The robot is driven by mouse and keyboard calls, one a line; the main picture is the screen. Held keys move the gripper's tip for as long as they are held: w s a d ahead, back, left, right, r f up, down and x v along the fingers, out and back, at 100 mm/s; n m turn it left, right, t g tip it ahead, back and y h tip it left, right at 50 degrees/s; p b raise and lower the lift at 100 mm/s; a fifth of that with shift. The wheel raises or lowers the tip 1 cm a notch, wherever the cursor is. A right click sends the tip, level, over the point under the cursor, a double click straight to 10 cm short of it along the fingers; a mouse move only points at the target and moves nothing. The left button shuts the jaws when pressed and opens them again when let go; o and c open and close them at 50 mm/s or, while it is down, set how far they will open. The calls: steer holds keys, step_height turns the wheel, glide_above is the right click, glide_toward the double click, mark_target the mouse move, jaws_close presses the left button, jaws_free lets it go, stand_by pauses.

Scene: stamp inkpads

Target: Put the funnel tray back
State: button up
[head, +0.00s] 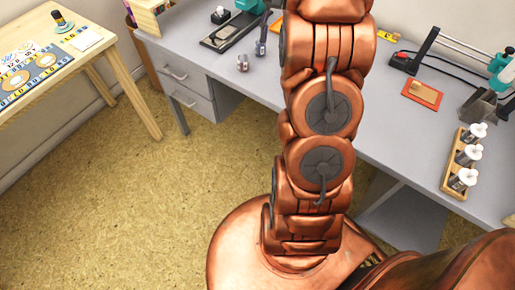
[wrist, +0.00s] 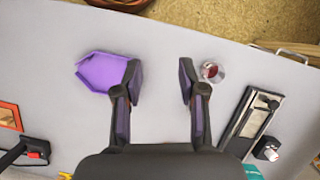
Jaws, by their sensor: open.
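The funnel tray appears to be the purple, shallow, angular tray (wrist: 103,72) lying on the grey desk in the wrist view. One end comes to a point toward the left. My gripper (wrist: 161,78) is open with nothing between its fingers. Its left finger overlaps the tray's right end in the picture; whether they touch I cannot tell. In the head view my arm hides both the gripper and the tray.
A small clear cup with dark red contents (wrist: 211,71) is close by the right finger. A black-and-silver device (wrist: 252,118) lies farther right. The grey desk (head: 385,130) also holds an orange pad (head: 422,94) and a wooden rack of white-topped bottles (head: 454,190).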

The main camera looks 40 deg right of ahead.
steer(key=s+a+r+n+h, duration=0.1)
steer(key=s+a+n, duration=0.3)
steer(key=a, duration=0.5)
steer(key=s+a+n+h, duration=0.1)
steer(key=s+a+n, duration=0.1)
steer(key=s+a, duration=0.55)
steer(key=s+a+f+n, duration=0.2)
steer(key=s+a, duration=0.2)
steer(key=s, duration=0.3)
steer(key=s+a+f+n+h, duration=0.1)
steer(key=s+a+f+n, duration=0.2)
steer(key=s, duration=0.4)
steer(key=shift+a+f+n, duration=0.2)
steer(key=shift+a+n, duration=0.1)
steer(key=shift+a, duration=0.55)
step_height(320, 180, up, 11)
steer(key=p, duration=1)
steer(key=shift+w, duration=0.15)
steer(key=shift+f, duration=0.1)
